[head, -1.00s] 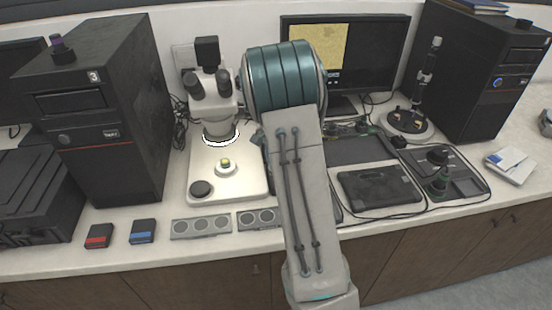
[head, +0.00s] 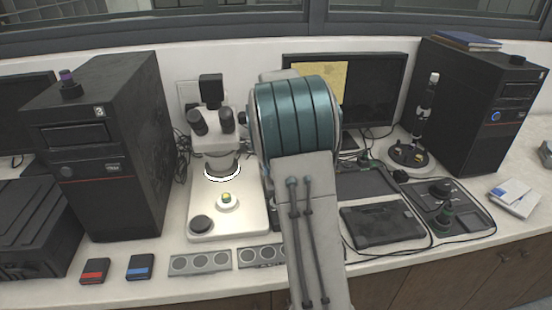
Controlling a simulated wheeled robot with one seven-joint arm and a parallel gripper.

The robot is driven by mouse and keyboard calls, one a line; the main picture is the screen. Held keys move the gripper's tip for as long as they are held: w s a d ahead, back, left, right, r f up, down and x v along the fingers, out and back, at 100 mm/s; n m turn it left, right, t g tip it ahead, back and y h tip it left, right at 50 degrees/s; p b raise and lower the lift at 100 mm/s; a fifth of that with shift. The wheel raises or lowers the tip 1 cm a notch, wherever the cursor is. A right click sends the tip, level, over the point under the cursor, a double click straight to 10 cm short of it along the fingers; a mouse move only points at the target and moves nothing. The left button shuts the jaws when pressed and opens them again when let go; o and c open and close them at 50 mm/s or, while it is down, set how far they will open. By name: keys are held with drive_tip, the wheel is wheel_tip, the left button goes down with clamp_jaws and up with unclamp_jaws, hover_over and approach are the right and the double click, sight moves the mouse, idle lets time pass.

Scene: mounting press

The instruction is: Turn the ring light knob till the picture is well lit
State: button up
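The microscope (head: 217,135) stands left of my arm on a pale, brightly lit base plate (head: 247,212). Its ring light (head: 222,176) glows white under the head. A small yellow-green sample (head: 226,198) sits on a white round holder below it. A dark round knob (head: 201,224) is at the base's front left corner; I cannot tell whether this is the ring light knob. The monitor (head: 375,84) shows a yellowish picture (head: 333,84), partly covered by my arm. My gripper is not in view; my arm's links hide the area right of the microscope.
A black computer tower (head: 110,150) stands left, another (head: 485,105) right. Grey strips with round wells (head: 200,262), a red box (head: 94,271) and a blue box (head: 140,267) lie along the front. A black tablet (head: 382,225), a controller (head: 445,208) and cables occupy the right.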

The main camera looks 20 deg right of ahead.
drive_tip(key=shift+r, duration=2.55)
drive_tip(key=s+a+n+t, duration=0.1)
drive_tip(key=s+a+n, duration=0.2)
drive_tip(key=s+a, duration=0.2)
drive_tip(key=s+a+f+n+t, duration=0.1)
drive_tip(key=s+a+n, duration=0.3)
drive_tip(key=s, duration=0.8)
drive_tip(key=s+a+n+t, duration=0.1)
drive_tip(key=s+a+n, duration=0.3)
drive_tip(key=s, duration=0.5)
drive_tip(key=shift+a+f, duration=0.2)
drive_tip(key=shift+a, duration=0.95)
